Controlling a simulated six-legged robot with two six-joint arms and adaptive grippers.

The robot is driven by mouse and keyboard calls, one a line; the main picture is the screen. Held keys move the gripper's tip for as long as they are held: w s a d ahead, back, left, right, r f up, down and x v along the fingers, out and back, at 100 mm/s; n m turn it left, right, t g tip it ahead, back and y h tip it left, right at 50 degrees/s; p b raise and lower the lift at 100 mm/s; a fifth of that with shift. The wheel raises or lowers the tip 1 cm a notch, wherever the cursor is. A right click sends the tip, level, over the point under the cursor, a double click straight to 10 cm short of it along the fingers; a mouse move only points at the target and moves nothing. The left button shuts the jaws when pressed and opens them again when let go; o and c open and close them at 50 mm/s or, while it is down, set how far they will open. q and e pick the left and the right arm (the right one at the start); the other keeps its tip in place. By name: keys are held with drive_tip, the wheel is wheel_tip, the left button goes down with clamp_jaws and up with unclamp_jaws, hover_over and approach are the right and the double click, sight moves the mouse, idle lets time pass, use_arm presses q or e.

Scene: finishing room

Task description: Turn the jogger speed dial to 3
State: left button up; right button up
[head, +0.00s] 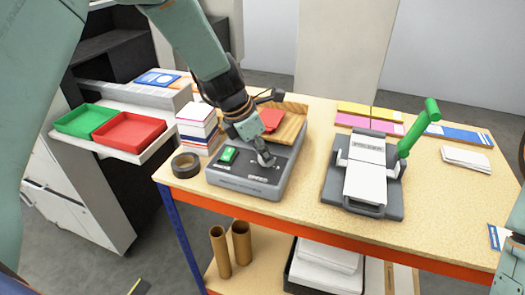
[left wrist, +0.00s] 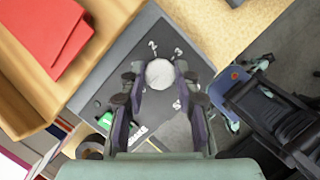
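The jogger (head: 240,189) is a grey box with a dark top panel near the table's front left. Its speed dial (left wrist: 160,74) is a round, pale knob with numbers printed around it; what look like a 2 and a 3 lie at its far side. I cannot make out a pointer mark on it. My left gripper (head: 262,158) reaches down over the panel. In the left wrist view its two fingers (left wrist: 160,78) flank the dial and appear to touch both sides. A green switch (head: 228,154) sits left of the dial. My right gripper shows only as a dark part at the right edge.
A wooden tray (head: 290,125) with red sheets adjoins the jogger at the back. A tape roll (head: 185,165) and a paper stack (head: 197,128) stand to the left. A lever-armed machine (head: 365,178) with a green handle stands to the right. Bare table lies between both machines.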

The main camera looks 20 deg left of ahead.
use_arm(q)
clamp_jaws()
